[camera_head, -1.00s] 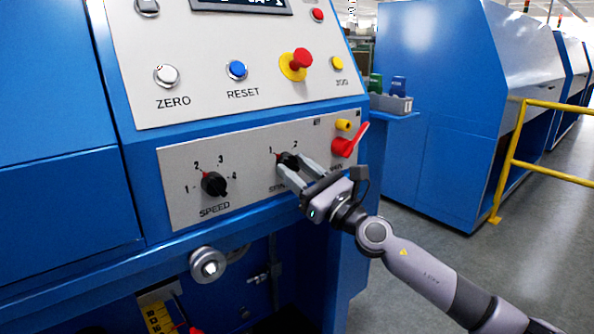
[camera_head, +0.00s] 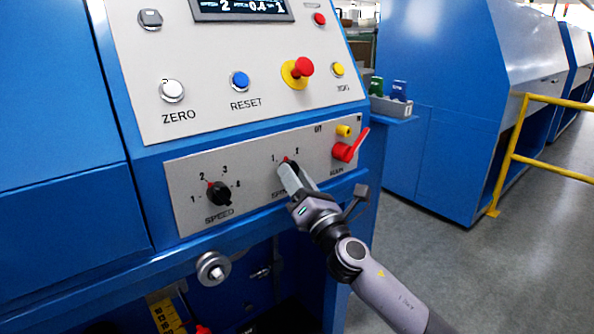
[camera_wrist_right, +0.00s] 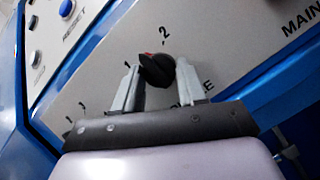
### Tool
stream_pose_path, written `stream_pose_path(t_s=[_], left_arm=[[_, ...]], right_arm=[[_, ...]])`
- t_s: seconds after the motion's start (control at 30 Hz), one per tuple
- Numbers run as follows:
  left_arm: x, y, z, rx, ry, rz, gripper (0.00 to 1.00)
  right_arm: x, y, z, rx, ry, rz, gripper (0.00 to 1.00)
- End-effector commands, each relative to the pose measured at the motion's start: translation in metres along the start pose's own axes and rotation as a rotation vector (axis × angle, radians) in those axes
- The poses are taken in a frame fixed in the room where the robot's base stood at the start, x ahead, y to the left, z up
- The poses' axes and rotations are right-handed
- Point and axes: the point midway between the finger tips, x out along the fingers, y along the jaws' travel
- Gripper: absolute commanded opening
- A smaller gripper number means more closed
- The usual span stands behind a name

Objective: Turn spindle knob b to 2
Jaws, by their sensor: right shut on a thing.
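The spindle knob (camera_head: 286,164) is a black knob with a red pointer mark, on the grey lower panel (camera_head: 255,190) of the blue machine. Labels 1 and 2 stand above it. In the right wrist view the knob (camera_wrist_right: 157,71) shows its red mark between 1 and 2, short of either label. My right gripper (camera_head: 293,172) is shut on the knob, with one finger on each side; the fingers hide much of it in the head view. The lettering below the knob is partly covered. My left gripper is not in view.
The speed knob (camera_head: 219,194) is to the left, its mark near 2. A red lever (camera_head: 350,146) and a yellow button (camera_head: 343,131) are close on the right. The upper panel holds a red stop button (camera_head: 303,66) and a display (camera_head: 240,8). A yellow railing (camera_head: 520,145) stands farther right.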

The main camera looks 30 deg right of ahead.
Motion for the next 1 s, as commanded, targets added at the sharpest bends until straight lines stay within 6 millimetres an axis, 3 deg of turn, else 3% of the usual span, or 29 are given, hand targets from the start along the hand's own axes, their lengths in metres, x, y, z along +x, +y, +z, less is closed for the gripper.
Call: stream_pose_path(t_s=[0.5,1.0], left_arm=[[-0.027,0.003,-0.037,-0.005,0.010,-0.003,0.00],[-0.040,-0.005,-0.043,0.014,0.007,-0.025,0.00]], right_arm=[[0.002,0.008,0.003,0.450,-0.033,-0.192,0.10],[0.002,0.009,0.003,0.730,-0.055,-0.314,0.10]])
